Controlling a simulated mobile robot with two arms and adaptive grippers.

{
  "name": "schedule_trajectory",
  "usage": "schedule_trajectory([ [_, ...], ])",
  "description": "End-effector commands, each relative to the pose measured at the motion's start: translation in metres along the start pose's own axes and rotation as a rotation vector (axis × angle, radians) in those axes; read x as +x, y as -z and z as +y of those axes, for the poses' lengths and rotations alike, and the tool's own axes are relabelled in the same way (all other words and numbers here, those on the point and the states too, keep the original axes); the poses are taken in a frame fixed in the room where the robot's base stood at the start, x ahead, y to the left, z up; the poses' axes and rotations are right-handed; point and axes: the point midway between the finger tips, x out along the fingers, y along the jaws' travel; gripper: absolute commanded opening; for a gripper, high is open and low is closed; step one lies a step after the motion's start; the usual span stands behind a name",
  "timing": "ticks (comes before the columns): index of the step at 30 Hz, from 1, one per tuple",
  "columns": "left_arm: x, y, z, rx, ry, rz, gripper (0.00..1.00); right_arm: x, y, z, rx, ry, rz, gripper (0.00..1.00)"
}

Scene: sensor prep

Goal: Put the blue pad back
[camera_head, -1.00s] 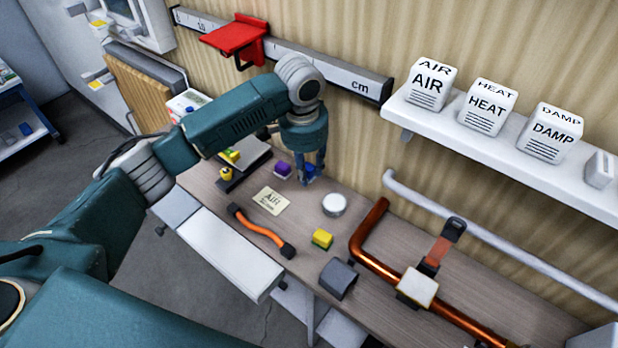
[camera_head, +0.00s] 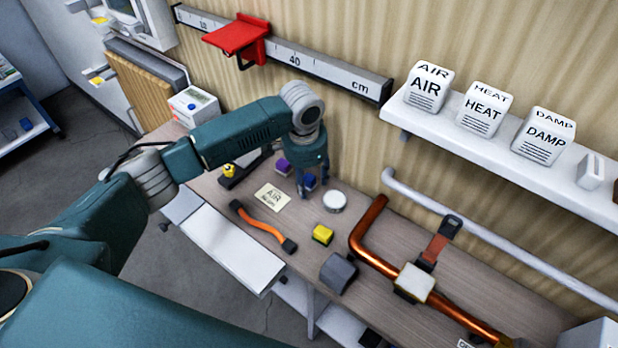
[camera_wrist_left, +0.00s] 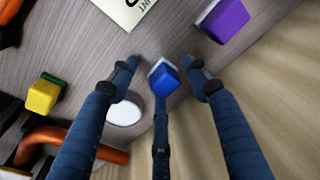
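The blue pad (camera_head: 310,181) is a small block with a pale underside on the wooden bench, near the wall. In the left wrist view the blue pad (camera_wrist_left: 164,78) sits between the spread fingers of my left gripper (camera_wrist_left: 160,80), with gaps visible at its sides. In the head view my left gripper (camera_head: 306,187) points down over the pad and partly hides it. It is open. Whether the lower finger touches the pad cannot be told. My right gripper is out of view.
A copper pipe (camera_head: 372,262) and grey block (camera_head: 338,272) lie to the right. A shelf (camera_head: 480,150) holds labelled boxes.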

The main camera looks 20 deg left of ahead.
Motion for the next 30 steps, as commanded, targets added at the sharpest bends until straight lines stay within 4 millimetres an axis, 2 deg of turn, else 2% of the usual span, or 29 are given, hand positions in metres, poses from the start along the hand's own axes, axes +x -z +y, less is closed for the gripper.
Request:
schedule_trajectory([
  [7,-0.002,0.001,-0.001,0.0,0.001,0.001,0.47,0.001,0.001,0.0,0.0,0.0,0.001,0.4],
  [11,-0.015,0.001,-0.001,0.001,0.001,0.003,0.47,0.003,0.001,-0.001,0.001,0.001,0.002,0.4],
  [24,-0.102,0.002,-0.001,0.0,0.001,0.004,0.47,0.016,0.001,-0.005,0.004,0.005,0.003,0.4],
  [30,-0.121,0.001,0.0,0.0,0.0,0.0,0.47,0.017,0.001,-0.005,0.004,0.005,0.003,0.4],
])
